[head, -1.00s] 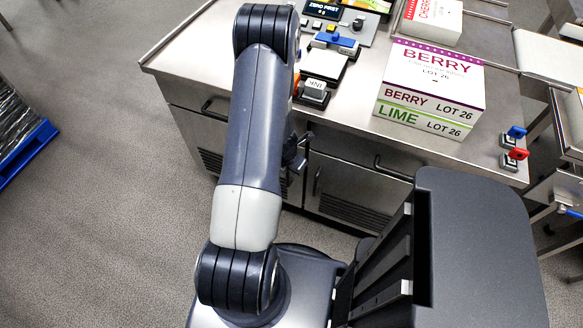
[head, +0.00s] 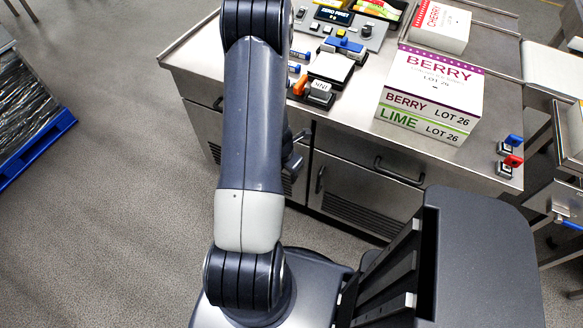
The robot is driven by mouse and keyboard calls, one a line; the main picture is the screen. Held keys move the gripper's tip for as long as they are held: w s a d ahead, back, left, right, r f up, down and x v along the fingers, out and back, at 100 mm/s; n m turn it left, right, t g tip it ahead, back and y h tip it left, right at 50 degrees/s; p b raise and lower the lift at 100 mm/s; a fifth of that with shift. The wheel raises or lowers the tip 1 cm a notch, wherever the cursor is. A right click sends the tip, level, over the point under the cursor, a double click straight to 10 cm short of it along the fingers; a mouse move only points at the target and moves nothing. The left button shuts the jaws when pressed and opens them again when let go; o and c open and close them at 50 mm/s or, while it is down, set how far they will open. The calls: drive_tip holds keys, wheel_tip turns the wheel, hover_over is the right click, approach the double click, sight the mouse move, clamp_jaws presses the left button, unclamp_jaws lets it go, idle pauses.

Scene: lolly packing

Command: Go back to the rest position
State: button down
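My arm rises from my base in the middle of the head view and reaches up past the top edge. Its links stand in front of the left part of the steel workbench (head: 185,62). My gripper is out of the picture, so its fingers and anything in them cannot be seen.
On the bench stand a berry and lime box stack (head: 430,95), a cherry box (head: 440,25), a scale-like panel (head: 340,28), an ink pad (head: 320,90), and blue and red switches (head: 510,150). A blue pallet (head: 35,150) lies at left. Grey floor (head: 120,220) between is clear.

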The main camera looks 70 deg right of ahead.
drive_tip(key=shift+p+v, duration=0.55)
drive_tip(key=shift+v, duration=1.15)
